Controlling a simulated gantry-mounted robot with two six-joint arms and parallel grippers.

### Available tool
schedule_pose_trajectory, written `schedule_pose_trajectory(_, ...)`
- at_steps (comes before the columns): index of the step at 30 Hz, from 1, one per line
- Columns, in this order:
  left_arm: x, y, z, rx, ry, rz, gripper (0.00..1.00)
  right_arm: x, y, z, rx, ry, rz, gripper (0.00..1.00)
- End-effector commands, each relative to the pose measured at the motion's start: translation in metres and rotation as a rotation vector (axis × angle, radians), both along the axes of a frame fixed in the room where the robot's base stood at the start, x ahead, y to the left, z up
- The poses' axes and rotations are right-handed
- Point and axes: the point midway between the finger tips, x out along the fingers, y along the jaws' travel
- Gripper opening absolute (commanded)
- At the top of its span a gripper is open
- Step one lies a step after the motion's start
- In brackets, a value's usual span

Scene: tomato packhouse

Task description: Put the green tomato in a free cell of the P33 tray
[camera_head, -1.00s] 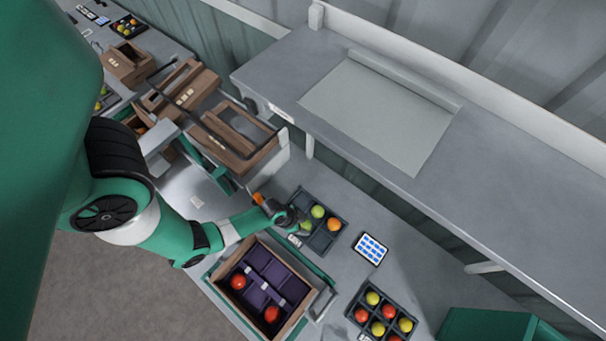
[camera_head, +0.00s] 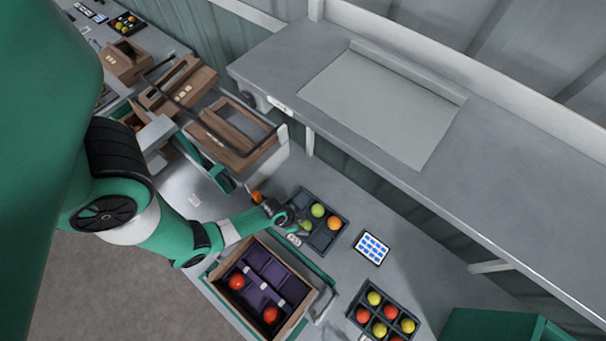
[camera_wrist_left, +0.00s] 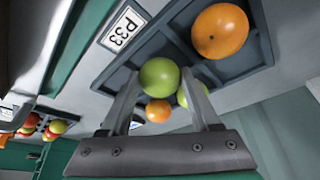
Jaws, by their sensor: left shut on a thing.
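My left gripper (camera_head: 293,218) is shut on a green tomato (camera_head: 306,226). In the left wrist view the held tomato (camera_wrist_left: 160,77) sits between the two fingers (camera_wrist_left: 162,98). It is over the near-left part of the dark P33 tray (camera_head: 325,247); I cannot tell whether it touches the tray floor. The P33 label (camera_wrist_left: 122,29) shows in the left wrist view. Another green tomato (camera_head: 318,210) and an orange one (camera_head: 334,223) sit in tray cells. In the left wrist view a finger partly hides that other green tomato. My right gripper is not in view.
A wooden crate (camera_head: 303,306) with purple lining and red tomatoes stands in front. A tablet (camera_head: 372,248) and a filled tray (camera_head: 353,301) are to the right. A grey shelf (camera_head: 480,195) runs behind.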

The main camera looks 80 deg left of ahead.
Motion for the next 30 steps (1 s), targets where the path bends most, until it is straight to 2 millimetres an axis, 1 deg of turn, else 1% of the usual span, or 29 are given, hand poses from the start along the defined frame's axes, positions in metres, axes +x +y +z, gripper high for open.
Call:
schedule_pose_trajectory(18, 0.0002, 0.0, -0.0097, 0.0, 0.0, 0.0, 0.36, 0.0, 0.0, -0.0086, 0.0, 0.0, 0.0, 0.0)
schedule_pose_trajectory(19, 0.0002, 0.0, -0.0092, 0.0, 0.0, 0.0, 0.66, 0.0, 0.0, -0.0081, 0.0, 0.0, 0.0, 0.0)
schedule_pose_trajectory(23, 0.0001, 0.0001, -0.009, 0.0, 0.0, 0.0, 0.9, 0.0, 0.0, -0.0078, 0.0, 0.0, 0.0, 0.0)
schedule_pose_trajectory(24, 0.0001, 0.0001, -0.009, 0.0, 0.0, 0.0, 0.97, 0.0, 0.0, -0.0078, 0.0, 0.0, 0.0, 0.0)
schedule_pose_trajectory(25, 0.0001, 0.0001, -0.009, 0.0, 0.0, 0.0, 0.98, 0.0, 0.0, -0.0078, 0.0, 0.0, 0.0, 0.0)
schedule_pose_trajectory(26, 0.0001, 0.0, -0.0091, 0.0, 0.0, 0.0, 0.78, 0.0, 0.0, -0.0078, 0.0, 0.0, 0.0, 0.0)
schedule_pose_trajectory(30, 0.0001, 0.0001, -0.0091, 0.0, 0.0, 0.001, 0.78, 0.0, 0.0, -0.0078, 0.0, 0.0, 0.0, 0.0)
